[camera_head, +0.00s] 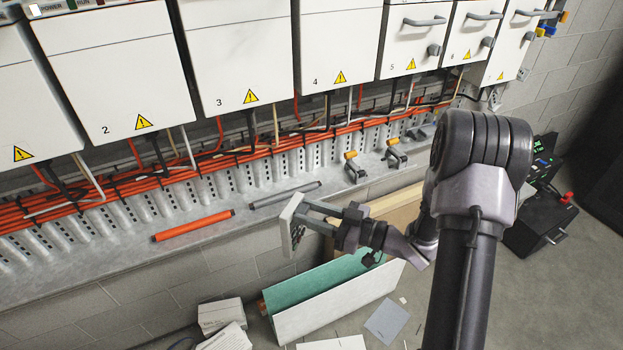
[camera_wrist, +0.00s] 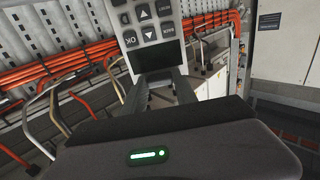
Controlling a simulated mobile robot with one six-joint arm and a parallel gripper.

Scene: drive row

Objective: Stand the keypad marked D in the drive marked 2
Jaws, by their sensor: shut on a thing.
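My gripper (camera_head: 318,216) is shut on a light grey keypad (camera_head: 293,223) and holds it out in front of the ledge, below the drive marked 3. In the wrist view the keypad (camera_wrist: 152,35) shows arrow keys and an OK key between my gripper's fingers (camera_wrist: 160,85). Its upper part is cut off there, and I see no letter on it. The drive marked 2 (camera_head: 115,70) is a white cabinet on the wall at the upper left, with a yellow warning triangle. It is well apart from the keypad. Its top is mostly out of view.
Other white drives (camera_head: 240,50) stand in a row along the wall. Orange and black cables (camera_head: 130,185) run below them. An orange bar (camera_head: 193,226) and a grey bar (camera_head: 285,195) lie on the ledge (camera_head: 80,275). An open green-lined box (camera_head: 320,320) is on the floor below.

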